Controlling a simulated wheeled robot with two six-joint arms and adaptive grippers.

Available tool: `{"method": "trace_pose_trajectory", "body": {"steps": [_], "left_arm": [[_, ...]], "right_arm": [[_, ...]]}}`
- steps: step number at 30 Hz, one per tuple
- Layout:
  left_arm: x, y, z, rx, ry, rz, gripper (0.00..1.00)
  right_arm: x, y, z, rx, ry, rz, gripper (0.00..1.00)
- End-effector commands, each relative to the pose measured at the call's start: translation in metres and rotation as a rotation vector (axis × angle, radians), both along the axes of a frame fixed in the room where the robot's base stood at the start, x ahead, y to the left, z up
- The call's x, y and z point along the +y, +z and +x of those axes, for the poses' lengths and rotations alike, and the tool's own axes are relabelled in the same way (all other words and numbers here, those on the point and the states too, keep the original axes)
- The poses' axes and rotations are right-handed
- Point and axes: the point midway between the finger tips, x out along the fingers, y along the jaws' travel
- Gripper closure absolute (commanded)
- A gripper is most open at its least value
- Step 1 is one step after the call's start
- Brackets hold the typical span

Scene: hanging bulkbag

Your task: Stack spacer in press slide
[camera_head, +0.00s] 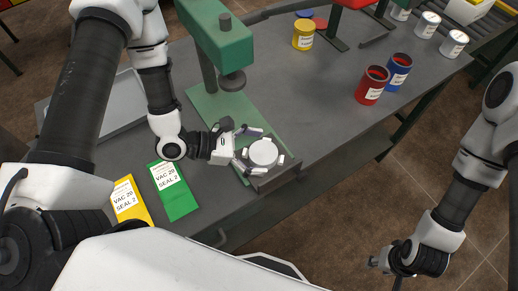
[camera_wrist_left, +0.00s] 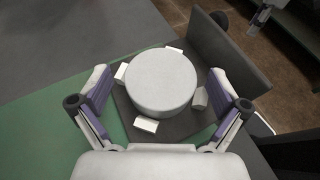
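A round pale disc, which looks like the spacer (camera_head: 263,153), sits flat on the dark press slide (camera_head: 285,177) among several small white blocks. It also shows in the left wrist view (camera_wrist_left: 161,82), with the slide's dark raised plate (camera_wrist_left: 228,52) beyond it to the right. My left gripper (camera_head: 256,153) is open over the slide, one finger on each side of the disc. In the wrist view, gaps show between both fingers and the disc. Whether anything lies under the disc is hidden. My right gripper (camera_head: 388,264) hangs over the floor away from the table; its fingers are too small to read.
The green press (camera_head: 222,42) stands behind the slide, its ram above the green base. Green (camera_head: 180,203) and yellow (camera_head: 131,203) labelled packets lie at left. A yellow can (camera_head: 303,37), red can (camera_head: 371,88) and blue can (camera_head: 398,72) stand farther back. The middle table is clear.

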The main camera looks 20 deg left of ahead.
Motion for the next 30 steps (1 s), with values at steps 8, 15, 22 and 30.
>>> {"method": "trace_pose_trajectory", "body": {"steps": [8, 15, 22, 30], "left_arm": [[0.004, 0.004, -0.001, 0.001, 0.004, -0.001, 0.01], [0.035, 0.02, -0.014, -0.001, 0.01, -0.004, 0.01], [0.066, 0.037, -0.029, -0.002, 0.009, -0.006, 0.01], [0.095, 0.051, -0.044, 0.0, 0.003, -0.005, 0.01]], "right_arm": [[0.0, 0.001, 0.0, 0.0, 0.0, 0.0, 0.6], [0.0, 0.004, 0.0, 0.0, 0.0, 0.0, 0.6], [0.0, 0.015, 0.0, 0.0, 0.0, 0.0, 0.6], [0.0, 0.037, 0.0, 0.0, 0.0, 0.0, 0.6]]}}
